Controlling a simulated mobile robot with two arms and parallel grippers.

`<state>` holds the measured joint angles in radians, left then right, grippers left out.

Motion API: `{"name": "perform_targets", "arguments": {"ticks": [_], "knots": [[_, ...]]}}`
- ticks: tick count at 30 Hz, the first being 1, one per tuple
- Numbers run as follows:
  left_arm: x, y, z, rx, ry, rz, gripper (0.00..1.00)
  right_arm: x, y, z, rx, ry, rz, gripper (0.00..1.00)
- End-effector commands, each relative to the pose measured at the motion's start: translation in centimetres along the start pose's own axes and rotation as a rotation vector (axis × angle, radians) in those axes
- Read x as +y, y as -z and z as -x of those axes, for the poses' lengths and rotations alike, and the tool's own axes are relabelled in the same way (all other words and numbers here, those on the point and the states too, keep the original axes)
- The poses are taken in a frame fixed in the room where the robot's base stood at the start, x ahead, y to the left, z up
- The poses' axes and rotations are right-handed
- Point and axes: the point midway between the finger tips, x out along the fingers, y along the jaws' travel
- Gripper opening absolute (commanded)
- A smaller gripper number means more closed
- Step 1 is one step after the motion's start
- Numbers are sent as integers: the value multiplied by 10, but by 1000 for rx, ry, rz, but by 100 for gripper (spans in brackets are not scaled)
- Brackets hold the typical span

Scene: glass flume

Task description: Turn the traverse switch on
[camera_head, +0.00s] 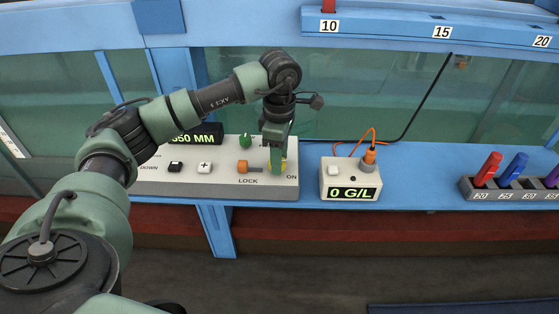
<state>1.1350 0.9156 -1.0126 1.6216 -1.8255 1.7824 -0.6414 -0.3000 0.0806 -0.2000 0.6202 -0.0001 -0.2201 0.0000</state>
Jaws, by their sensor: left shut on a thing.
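The pale control box (225,186) sits on the blue ledge left of centre. My left gripper (278,168) points down at its right end, just above the ON label. An orange LOCK control (243,167) is just left of the gripper, and a green knob (246,141) is behind that. My right gripper is not in view.
A 0 G/L meter box (349,194) with an orange plug and cable stands right of the control box. A grey rack (510,188) with coloured pieces is at far right. My left arm covers part of the MM display (205,136). The ledge between meter and rack is clear.

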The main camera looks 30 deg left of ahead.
Motion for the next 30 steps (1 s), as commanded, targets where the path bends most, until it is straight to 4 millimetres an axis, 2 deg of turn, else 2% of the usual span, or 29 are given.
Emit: {"name": "perform_targets", "arguments": {"ticks": [19, 20, 22, 30], "knots": [[1, 0, 3, -2, -7, -52, 0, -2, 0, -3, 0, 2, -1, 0], [2, 0, 3, -2, -7, -52, 41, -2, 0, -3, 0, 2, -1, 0], [1, 0, 3, -2, -6, -52, 60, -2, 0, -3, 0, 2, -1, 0], [0, 0, 1, -1, -3, -51, 60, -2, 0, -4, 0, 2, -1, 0]]}}
